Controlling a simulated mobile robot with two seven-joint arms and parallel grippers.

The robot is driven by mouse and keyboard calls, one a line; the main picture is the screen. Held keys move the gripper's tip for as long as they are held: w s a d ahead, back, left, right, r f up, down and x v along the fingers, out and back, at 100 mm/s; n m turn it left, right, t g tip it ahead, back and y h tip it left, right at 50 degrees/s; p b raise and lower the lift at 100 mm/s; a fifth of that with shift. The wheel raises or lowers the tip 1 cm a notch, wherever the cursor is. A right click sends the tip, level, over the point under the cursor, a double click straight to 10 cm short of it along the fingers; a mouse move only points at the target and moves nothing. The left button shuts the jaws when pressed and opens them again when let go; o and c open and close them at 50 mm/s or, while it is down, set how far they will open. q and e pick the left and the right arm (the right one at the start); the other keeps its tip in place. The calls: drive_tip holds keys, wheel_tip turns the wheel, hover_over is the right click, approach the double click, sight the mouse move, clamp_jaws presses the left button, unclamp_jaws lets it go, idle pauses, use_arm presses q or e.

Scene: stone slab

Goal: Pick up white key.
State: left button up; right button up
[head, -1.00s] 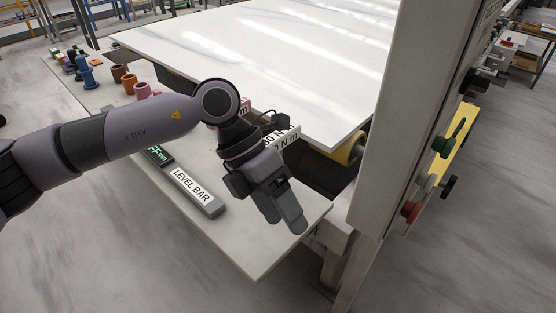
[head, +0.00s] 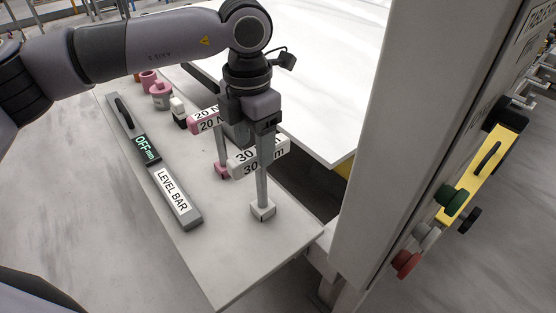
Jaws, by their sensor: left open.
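The white key (head: 263,208) stands upright at the right end of the pale board. Its white block handle (head: 275,154), marked 30 Nm, sits on a grey stem above a small white foot. My left gripper (head: 250,135) points down, open, just above and partly in front of the handle. I cannot tell whether a finger touches it. A pink key (head: 205,119), marked 20 Nm, stands close to the left and is partly hidden by the gripper. My right gripper is not in view.
A dark grey level bar (head: 186,213) lies left of the keys. Pink cups (head: 161,98) and a small white-topped piece (head: 177,105) stand behind. The white slab (head: 320,115) lies behind right, and a tall grey column (head: 400,120) rises at right. The front board is clear.

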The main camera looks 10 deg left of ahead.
sight(261, 184)
use_arm(q)
drive_tip(key=shift+w+d+f, duration=0.15)
drive_tip(key=shift+w+d, duration=0.1)
wheel_tip(261, 184, down, 7)
drive_tip(key=shift+w+p, duration=0.15)
drive_tip(key=shift+p, duration=0.25)
drive_tip(key=shift+d, duration=0.1)
drive_tip(key=shift+c, duration=0.3)
clamp_jaws()
drive_tip(key=shift+r, duration=0.2)
